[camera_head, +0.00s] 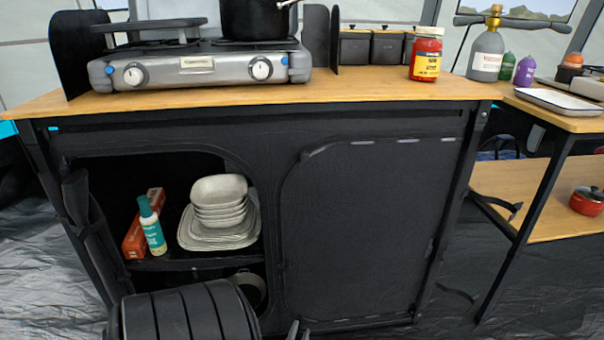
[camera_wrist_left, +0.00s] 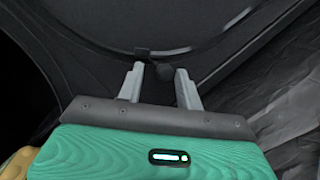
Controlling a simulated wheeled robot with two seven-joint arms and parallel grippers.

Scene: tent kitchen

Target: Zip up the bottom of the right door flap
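The right door flap (camera_head: 360,220) is a dark fabric panel hanging over the cabinet's right opening, with a curved seam around it. Pale dashes show along its top edge. My left gripper (camera_head: 299,329) is low at the flap's bottom left corner, with only its fingertips showing in the head view. In the left wrist view, the gripper's (camera_wrist_left: 160,80) two grey fingers are apart. A small dark knob (camera_wrist_left: 162,72), perhaps the zip pull, lies between or just beyond the fingertips; contact cannot be told. A curved seam runs past it. My right gripper is not in view.
The left opening holds stacked bowls (camera_head: 219,192), plates, a teal-capped bottle (camera_head: 151,228) and an orange box (camera_head: 134,238). A stove (camera_head: 200,66) with a pot (camera_head: 255,18) and a red jar (camera_head: 426,55) stand on the wooden top (camera_head: 350,88). A side table (camera_head: 575,120) is at right.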

